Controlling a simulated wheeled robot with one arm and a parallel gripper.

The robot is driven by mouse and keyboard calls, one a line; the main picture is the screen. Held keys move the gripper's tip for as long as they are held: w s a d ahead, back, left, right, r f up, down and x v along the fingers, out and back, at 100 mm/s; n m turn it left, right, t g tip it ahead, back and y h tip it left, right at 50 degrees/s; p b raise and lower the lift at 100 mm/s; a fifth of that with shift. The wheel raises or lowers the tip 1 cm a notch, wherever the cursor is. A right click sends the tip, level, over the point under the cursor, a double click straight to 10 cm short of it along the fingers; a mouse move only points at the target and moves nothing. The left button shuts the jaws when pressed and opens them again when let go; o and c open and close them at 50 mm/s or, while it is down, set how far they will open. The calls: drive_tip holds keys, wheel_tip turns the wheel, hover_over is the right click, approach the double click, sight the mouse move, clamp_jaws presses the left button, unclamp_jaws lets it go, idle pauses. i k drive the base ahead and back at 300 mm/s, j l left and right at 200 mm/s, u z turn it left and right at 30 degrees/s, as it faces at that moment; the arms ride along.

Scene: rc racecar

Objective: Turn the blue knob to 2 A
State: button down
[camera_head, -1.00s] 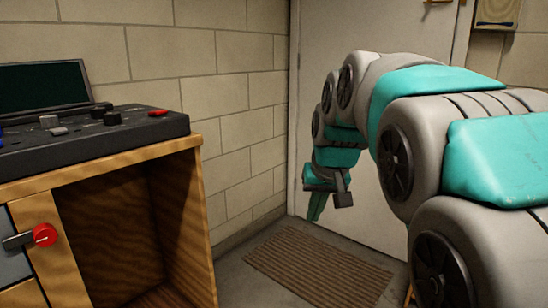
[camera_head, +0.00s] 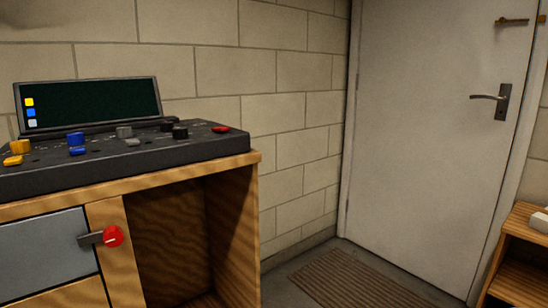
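The blue knob (camera_head: 76,139) stands on top of a dark control panel (camera_head: 60,176), left of its middle, with a smaller blue piece (camera_head: 78,151) just in front of it. The panel rests on a wooden cabinet. The markings around the knob are too small to read, and I cannot tell its setting. A dark screen (camera_head: 100,102) behind the panel shows yellow, blue and light squares down its left side. My gripper is not in view.
Yellow (camera_head: 20,146), grey (camera_head: 124,131) and black (camera_head: 180,131) knobs share the panel with a red piece (camera_head: 220,129). A red knob (camera_head: 113,236) sticks out from the cabinet front. A grey door (camera_head: 430,120), floor mat (camera_head: 350,280) and wooden shelf (camera_head: 520,228) stand to the right.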

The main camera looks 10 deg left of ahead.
sight(74, 139)
drive_tip(key=u, duration=1.55)
